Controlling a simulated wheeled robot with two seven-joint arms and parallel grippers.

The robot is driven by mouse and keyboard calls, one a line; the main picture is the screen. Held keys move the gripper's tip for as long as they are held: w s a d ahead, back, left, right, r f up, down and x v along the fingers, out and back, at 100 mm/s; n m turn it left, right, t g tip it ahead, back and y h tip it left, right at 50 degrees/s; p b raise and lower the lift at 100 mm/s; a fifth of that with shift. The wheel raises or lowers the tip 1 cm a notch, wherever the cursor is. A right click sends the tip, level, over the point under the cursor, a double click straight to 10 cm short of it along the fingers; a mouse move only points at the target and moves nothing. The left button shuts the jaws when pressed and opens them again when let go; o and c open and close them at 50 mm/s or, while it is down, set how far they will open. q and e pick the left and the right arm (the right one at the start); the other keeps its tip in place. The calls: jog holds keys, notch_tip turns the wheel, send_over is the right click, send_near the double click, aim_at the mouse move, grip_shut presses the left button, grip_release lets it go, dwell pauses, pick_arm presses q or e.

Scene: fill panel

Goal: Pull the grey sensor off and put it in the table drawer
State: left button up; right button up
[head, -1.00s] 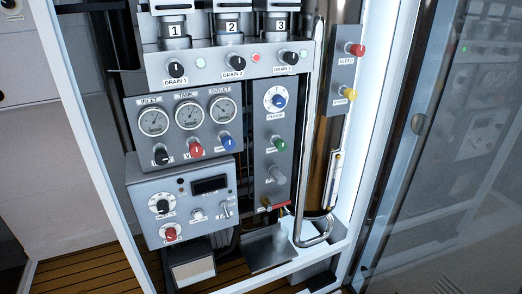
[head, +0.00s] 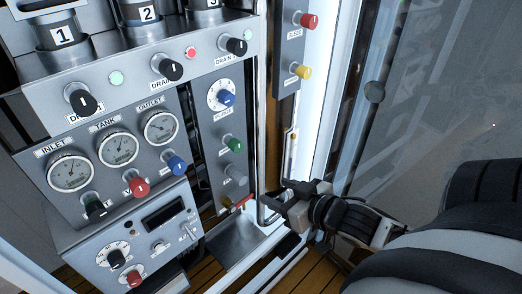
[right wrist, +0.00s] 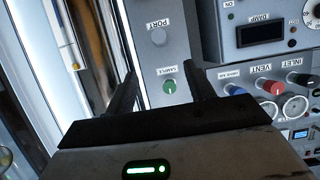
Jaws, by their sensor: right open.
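The grey sensor (head: 235,172) appears to be the round grey piece on the narrow panel strip, below the green knob (head: 232,144). In the right wrist view, which is upside down, a grey round piece (right wrist: 158,36) sits at the label PORT. My right gripper (head: 276,194) is to the right of the strip, level with its lower part. My left gripper and the table drawer are not in view.
A red-handled valve (head: 240,203) sticks out just below the grey piece. Blue (head: 227,98), red (head: 137,187) and black knobs crowd the panel. A metal tray (head: 232,240) lies under the strip. A glass door (head: 420,90) stands at the right.

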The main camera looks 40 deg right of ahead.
aim_at(243, 178)
jog(key=b+x, duration=0.1)
jog(key=x, duration=1.4)
jog(key=shift+a+f, duration=0.1)
jog(key=shift+f, duration=0.05)
jog(key=shift+s, duration=0.1)
jog(key=c, duration=1)
